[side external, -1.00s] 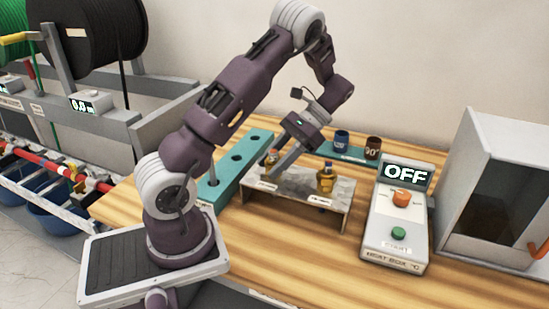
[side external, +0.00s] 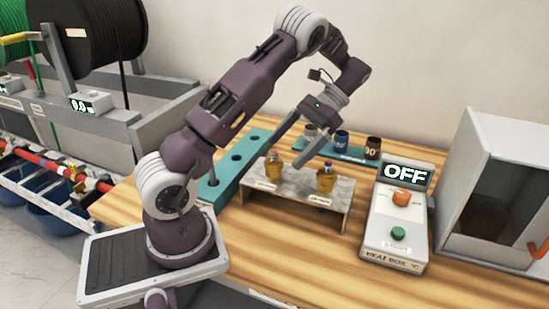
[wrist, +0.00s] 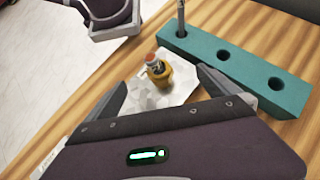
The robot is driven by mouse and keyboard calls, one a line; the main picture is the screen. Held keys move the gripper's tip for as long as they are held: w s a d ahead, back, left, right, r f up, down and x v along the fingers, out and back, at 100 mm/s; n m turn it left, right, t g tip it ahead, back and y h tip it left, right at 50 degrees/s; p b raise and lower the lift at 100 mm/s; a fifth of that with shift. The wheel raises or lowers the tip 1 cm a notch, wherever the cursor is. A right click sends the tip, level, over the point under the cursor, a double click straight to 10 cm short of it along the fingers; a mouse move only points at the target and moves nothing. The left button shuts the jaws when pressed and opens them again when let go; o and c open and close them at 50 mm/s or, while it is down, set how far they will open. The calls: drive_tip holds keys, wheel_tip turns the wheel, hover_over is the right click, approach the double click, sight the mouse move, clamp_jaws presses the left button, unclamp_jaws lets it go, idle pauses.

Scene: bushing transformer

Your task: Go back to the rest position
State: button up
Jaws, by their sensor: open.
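Two small yellow bushing transformers stand upright on a marble-topped stand (side external: 297,190) in the side view, one on the left (side external: 273,169) and one on the right (side external: 325,179). My gripper (side external: 291,138) is open and empty, up above and behind the left transformer and apart from it. In the wrist view my two fingers (wrist: 163,80) are spread wide, and one transformer with an orange top (wrist: 157,71) shows between them, farther below on the stand. The other transformer cannot be made out in the wrist view.
A teal block with holes (side external: 236,168) lies left of the stand. Behind it, several cups sit on a teal strip (side external: 325,148). A heat box control (side external: 399,218) reading OFF and a grey box (side external: 500,190) stand at right. Wooden table (side external: 300,245) in front is clear.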

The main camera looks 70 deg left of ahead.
drive_tip(key=shift+w+r, duration=0.15)
drive_tip(key=s+d+r+t, duration=0.5)
drive_tip(key=d+r+t, duration=0.3)
drive_tip(key=d+r, duration=0.3)
drive_tip(key=s+d+m+t, duration=0.1)
drive_tip(key=s+d+t, duration=0.6)
drive_tip(key=s, duration=0.2)
drive_tip(key=shift+f+t+y, duration=0.15)
drive_tip(key=shift+t+y, duration=0.15)
drive_tip(key=shift+y, duration=0.1)
